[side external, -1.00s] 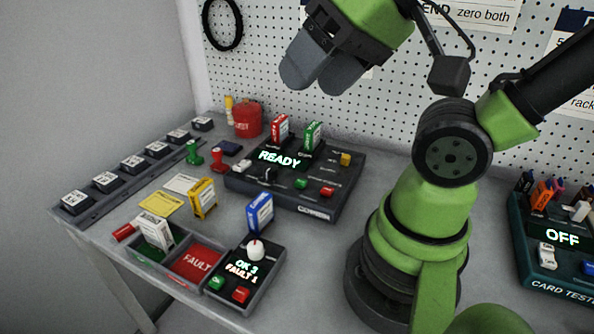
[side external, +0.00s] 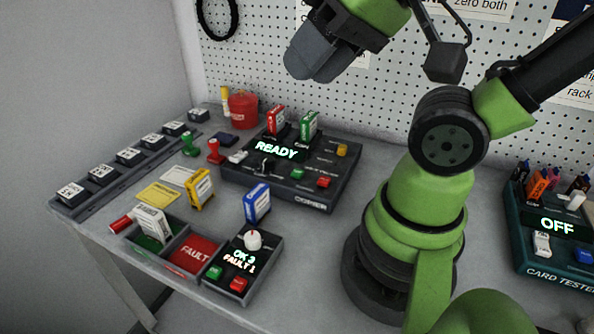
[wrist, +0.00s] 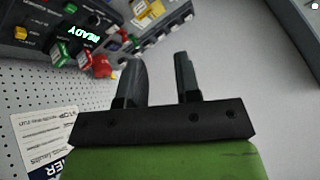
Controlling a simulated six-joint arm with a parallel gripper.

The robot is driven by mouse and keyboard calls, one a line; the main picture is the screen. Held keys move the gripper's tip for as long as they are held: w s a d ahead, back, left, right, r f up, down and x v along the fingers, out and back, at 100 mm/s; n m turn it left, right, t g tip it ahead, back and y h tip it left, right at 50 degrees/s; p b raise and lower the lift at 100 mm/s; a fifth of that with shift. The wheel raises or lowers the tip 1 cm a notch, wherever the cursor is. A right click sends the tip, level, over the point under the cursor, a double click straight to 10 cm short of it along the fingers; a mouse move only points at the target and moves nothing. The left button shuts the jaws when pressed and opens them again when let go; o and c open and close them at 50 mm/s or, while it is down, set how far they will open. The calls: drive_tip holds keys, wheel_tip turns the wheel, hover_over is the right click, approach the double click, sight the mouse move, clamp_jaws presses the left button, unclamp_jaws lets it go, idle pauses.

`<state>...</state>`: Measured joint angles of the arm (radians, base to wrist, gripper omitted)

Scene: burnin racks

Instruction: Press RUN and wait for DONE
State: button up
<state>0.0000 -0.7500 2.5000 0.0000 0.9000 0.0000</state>
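The copier (side external: 315,202) is a dark box on the table with a lit display (side external: 276,150) reading READY. The display also shows in the wrist view (wrist: 84,36). A red card (side external: 276,120) and a green card (side external: 308,126) stand upright in its back. On its front right are a green button (side external: 297,174), a red button (side external: 323,182) and a yellow one (side external: 342,150); their labels are too small to read. My gripper (side external: 312,66) hangs high above the copier, touching nothing. In the wrist view its two fingers (wrist: 160,82) are apart with nothing between them.
A small box (side external: 238,262) reading OK 3, FAULT 1 stands in front, beside a tray (side external: 180,262) with a FAULT bin. Yellow (side external: 200,187) and blue (side external: 257,203) cards stand nearby. A card tester (side external: 556,245) reading OFF is at right.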

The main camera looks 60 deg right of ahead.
clamp_jaws()
idle(1.4)
